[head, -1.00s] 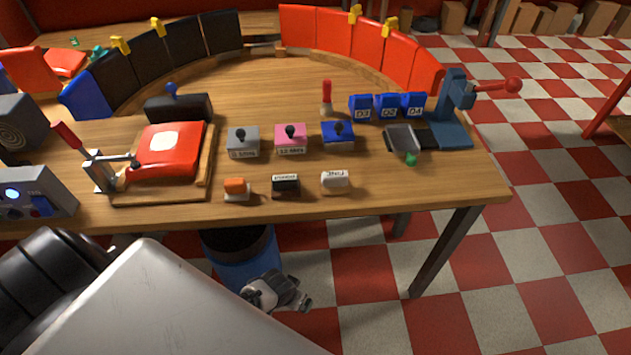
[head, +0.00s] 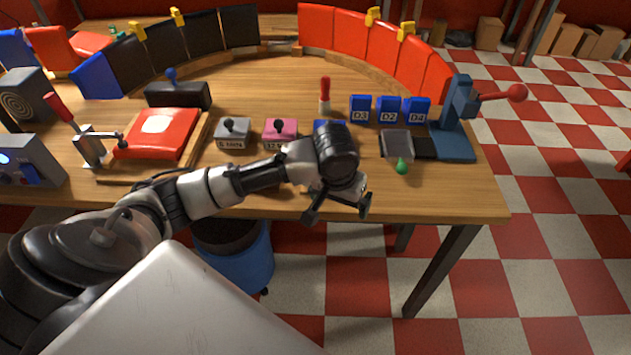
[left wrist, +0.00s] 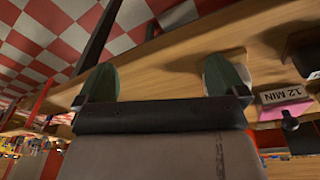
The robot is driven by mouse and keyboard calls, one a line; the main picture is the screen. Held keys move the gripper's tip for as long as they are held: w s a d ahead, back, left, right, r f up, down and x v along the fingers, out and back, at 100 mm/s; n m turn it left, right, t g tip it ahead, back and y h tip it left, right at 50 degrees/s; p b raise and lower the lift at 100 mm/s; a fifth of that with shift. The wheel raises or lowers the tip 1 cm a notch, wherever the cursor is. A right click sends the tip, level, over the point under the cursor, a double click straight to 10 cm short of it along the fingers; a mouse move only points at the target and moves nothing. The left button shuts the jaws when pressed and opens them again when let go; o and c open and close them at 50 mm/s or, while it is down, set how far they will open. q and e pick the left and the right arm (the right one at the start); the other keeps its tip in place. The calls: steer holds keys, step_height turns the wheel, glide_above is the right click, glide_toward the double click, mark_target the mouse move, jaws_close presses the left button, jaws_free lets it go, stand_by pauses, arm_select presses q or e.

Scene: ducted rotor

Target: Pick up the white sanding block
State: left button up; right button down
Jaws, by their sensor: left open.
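My left gripper (head: 337,207) is over the front edge of the wooden table (head: 455,195), fingers apart. In the left wrist view its two greenish fingertips (left wrist: 162,80) stand wide apart with nothing visible held between them. The white sanding block is hidden in the head view behind my left wrist and gripper. In the left wrist view a pale patch shows beside the right-hand finger, but I cannot tell whether it is the block. My right gripper is not in view.
A pink block marked 12 MIN (left wrist: 285,105) is near the gripper; it also shows in the head view (head: 281,131). A grey block (head: 233,132) is left of it. Blue blocks (head: 388,110) and a grey tray (head: 396,144) are to the right. A blue bin (head: 240,258) stands below.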

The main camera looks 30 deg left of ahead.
arm_select(q)
steer(key=w+a+r+n+y, duration=0.1)
steer(key=w+a+r+n, duration=0.4)
steer(key=a+r, duration=0.3)
steer(key=shift+g, duration=0.4)
steer(key=f, duration=0.2)
steer(key=a+f, duration=0.1)
steer(key=f, duration=0.2)
steer(key=shift+w+a+f, duration=0.15)
steer(key=shift+a+f, duration=0.1)
steer(key=shift+f, duration=0.15)
steer(key=shift+w+a+f+p, duration=0.1)
steer(key=shift+a+f+p, duration=0.1)
steer(key=shift+f, duration=1.3)
steer(key=shift+a+f+p, duration=0.1)
steer(key=shift+f+p, duration=0.1)
steer(key=shift+f, duration=1.3)
steer(key=c, duration=1)
steer(key=shift+r, duration=0.1)
steer(key=shift+c, duration=0.2)
steer(key=shift+r, duration=0.5)
step_height(320, 180, up, 3)
steer(key=shift+f, duration=0.2)
steer(key=s+d+r, duration=0.7)
steer(key=s, duration=0.2)
steer(key=shift+s+r+b, duration=0.15)
steer(key=shift+s+b, duration=0.05)
steer(key=shift+b, duration=0.25)
